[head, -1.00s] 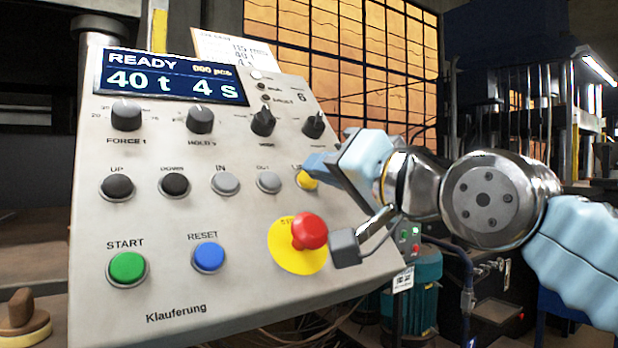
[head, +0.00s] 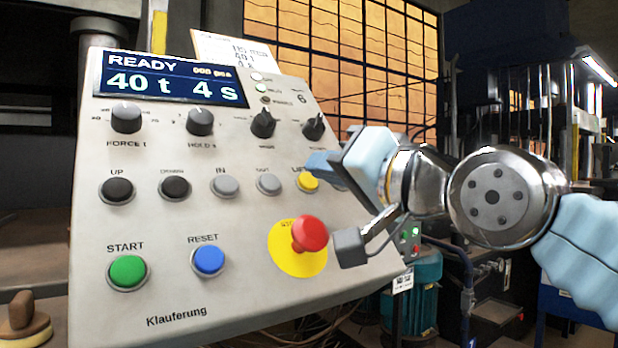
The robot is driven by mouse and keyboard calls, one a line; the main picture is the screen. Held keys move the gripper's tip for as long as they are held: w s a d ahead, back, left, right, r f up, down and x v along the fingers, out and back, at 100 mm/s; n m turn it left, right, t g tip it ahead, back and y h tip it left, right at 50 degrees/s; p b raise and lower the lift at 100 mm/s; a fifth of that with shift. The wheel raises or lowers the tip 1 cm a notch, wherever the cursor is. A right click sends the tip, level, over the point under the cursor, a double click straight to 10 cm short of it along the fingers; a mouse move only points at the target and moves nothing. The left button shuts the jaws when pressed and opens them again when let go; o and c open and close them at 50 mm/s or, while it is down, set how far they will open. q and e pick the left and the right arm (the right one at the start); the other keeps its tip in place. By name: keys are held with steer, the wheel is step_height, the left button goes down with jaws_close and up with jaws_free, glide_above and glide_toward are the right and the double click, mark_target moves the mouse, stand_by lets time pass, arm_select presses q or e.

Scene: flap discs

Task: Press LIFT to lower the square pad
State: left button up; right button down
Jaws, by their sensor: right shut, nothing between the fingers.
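The yellow LIFT button (head: 308,182) sits at the right end of the button row on the grey control panel (head: 200,285). Its label is partly covered by my right gripper (head: 320,162). That gripper is shut and empty, with its blue fingertips just above and right of the button. They look slightly apart from it, though the depth is hard to judge. The display (head: 172,78) reads READY, 40 t, 4 s. I cannot make out the square pad. My left gripper is not in view.
A red stop knob (head: 309,233) on a yellow disc lies just below LIFT, close to a grey block on my right arm. The grey OUT button (head: 268,184) is left of LIFT. Green START (head: 128,271) and blue RESET (head: 208,259) are lower left.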

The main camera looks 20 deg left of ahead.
steer(key=shift+s+d+r, duration=0.1)
steer(key=shift+d+r, duration=0.05)
steer(key=s+d+r, duration=0.1)
steer(key=s+d+r+p, duration=0.1)
steer(key=d+r, duration=0.1)
steer(key=shift+s+r, duration=0.1)
steer(key=shift+s, duration=0.1)
stand_by(0.5)
stand_by(0.7)
